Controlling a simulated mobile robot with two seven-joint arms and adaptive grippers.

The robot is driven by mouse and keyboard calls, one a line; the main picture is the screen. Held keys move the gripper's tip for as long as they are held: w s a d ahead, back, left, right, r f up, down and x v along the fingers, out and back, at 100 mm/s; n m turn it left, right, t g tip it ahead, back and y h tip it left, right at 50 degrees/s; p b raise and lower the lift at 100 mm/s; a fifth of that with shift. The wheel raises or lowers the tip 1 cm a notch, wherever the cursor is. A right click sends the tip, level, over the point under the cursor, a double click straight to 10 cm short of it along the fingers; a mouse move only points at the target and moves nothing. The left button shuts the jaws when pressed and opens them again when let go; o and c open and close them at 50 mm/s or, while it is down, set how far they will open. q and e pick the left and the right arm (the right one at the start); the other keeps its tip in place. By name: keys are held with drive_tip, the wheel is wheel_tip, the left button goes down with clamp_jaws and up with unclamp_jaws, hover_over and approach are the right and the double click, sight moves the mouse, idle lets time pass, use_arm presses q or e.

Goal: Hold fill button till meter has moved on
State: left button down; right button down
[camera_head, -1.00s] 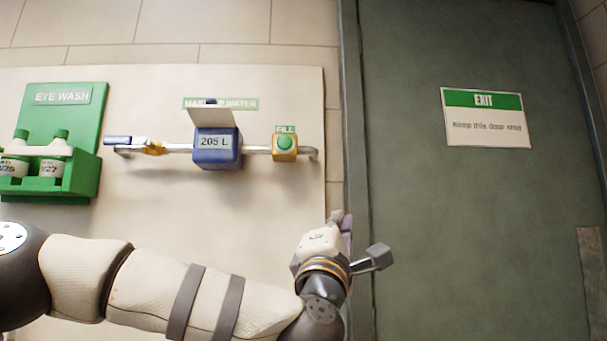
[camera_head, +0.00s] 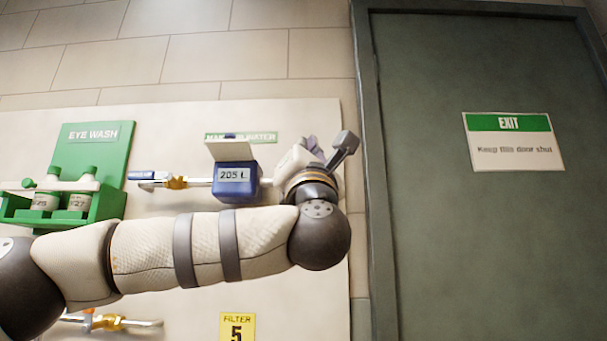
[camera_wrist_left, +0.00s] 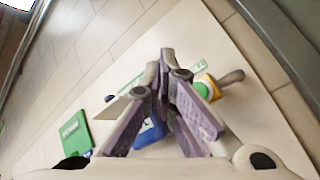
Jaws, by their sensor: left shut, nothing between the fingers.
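The blue meter (camera_head: 235,182) on the wall pipe has its grey flap raised and its display reads 205 L. My left gripper (camera_head: 314,148) is shut and empty, just right of the meter, in front of the fill button's place, so the button is hidden in the head view. In the left wrist view the green fill button (camera_wrist_left: 203,90) on its yellow box shows right beside the closed fingers (camera_wrist_left: 164,68). I cannot tell whether they touch it. The meter's blue side (camera_wrist_left: 150,133) shows partly behind the fingers. My right gripper is not in view.
A green eye wash station (camera_head: 97,160) with bottles is at the left. A yellow filter tag (camera_head: 237,327) is below. A dark door (camera_head: 430,230) with an exit sign (camera_head: 514,142) is at the right.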

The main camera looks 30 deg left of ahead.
use_arm(q)
drive_tip(key=w+a, duration=0.4)
drive_tip(key=w, duration=0.3)
drive_tip(key=shift+a+b, duration=0.15)
drive_tip(key=shift+b, duration=0.2)
drive_tip(key=shift+w, duration=0.2)
idle(0.9)
drive_tip(key=shift+w+a, duration=0.2)
drive_tip(key=shift+w, duration=0.05)
drive_tip(key=shift+w+a+f+h, duration=0.1)
drive_tip(key=shift+w+a+h, duration=0.2)
drive_tip(key=shift+w, duration=0.2)
idle(5.1)
